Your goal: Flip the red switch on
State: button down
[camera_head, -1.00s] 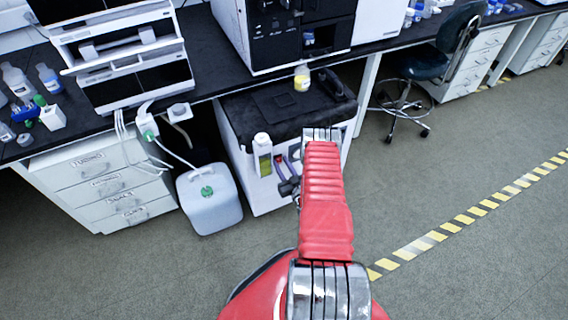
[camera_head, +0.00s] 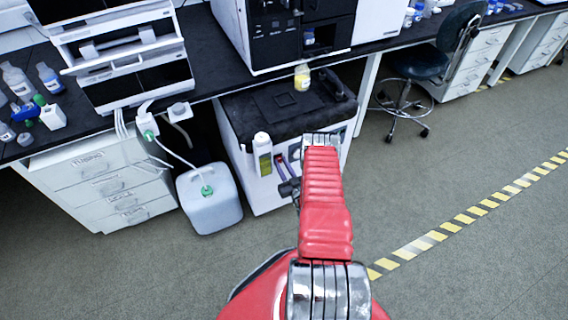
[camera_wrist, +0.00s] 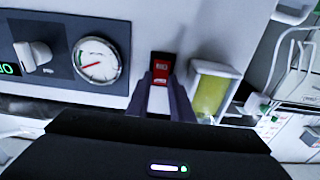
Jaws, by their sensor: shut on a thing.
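The red switch (camera_wrist: 161,67) is on the pale front panel of a machine, in the upper middle of the wrist view. My gripper (camera_wrist: 160,80) reaches up to it, with one dark finger on each side, and is shut on the switch. The switch's lower part is between the fingertips and partly hidden.
A gauge (camera_wrist: 97,62) and a knob (camera_wrist: 33,56) sit left of the switch. A white jug (camera_head: 208,205) stands on the floor. Open floor lies to the right.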

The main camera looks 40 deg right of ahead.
jog(key=shift+s+d+f+t+h, duration=0.1)
jog(key=shift+f+t+h, duration=0.1)
jog(key=shift+t, duration=0.3)
jog(key=shift+d+f+t+h, duration=0.1)
jog(key=shift+t+h, duration=0.1)
jog(key=shift+t, duration=0.3)
jog(key=c, duration=1.8)
grip_release()
jog(key=shift+c, duration=0.2)
jog(key=shift+a, duration=0.1)
jog(key=shift+s, duration=0.1)
jog(key=v, duration=1.3)
jog(key=shift+s+f, duration=0.25)
jog(key=shift+f, duration=0.05)
